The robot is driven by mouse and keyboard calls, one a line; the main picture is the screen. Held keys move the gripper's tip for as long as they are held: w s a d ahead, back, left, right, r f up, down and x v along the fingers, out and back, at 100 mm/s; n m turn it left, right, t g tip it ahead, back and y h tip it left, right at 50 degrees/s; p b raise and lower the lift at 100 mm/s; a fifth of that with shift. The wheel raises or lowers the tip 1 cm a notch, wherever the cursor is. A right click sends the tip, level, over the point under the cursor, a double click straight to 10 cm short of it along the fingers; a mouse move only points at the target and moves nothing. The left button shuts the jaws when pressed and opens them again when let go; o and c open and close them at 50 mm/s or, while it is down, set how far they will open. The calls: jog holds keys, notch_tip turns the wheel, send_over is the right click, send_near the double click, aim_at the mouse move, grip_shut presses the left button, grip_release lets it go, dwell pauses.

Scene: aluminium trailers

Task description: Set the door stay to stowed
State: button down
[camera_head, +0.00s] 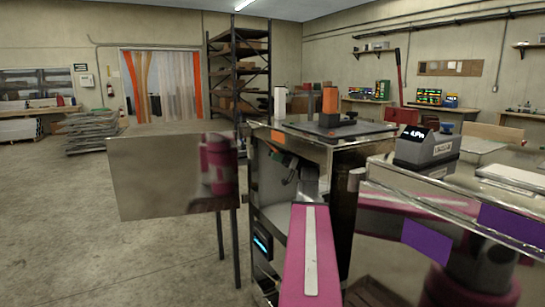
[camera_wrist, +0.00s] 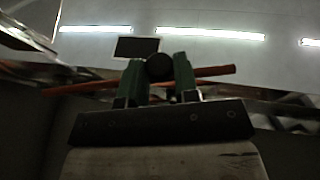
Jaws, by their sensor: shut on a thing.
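In the wrist view, an orange-red rod (camera_wrist: 212,71) runs across the picture, tilted slightly up to the right. A black ball knob (camera_wrist: 159,67) sits in front of its middle. It appears to be part of the door stay. My gripper (camera_wrist: 159,72) has its two green fingers shut on the knob, one on each side. In the head view, my gripper (camera_head: 286,165) is inside the open metal cabinet (camera_head: 342,154), partly hidden by the cabinet and my arm. The rod and knob cannot be made out there. The shiny door panel (camera_head: 160,178) stands open to the left.
A second metal cabinet (camera_head: 385,225) stands close on the right, with a grey box with a display (camera_head: 428,148) on top. An orange block (camera_head: 330,100) stands on the first cabinet's top. A dark shelf rack (camera_head: 238,75) is behind.

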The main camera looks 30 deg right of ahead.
dwell(0.4)
jog(key=c, duration=0.9)
grip_release()
jog(key=shift+o, duration=0.2)
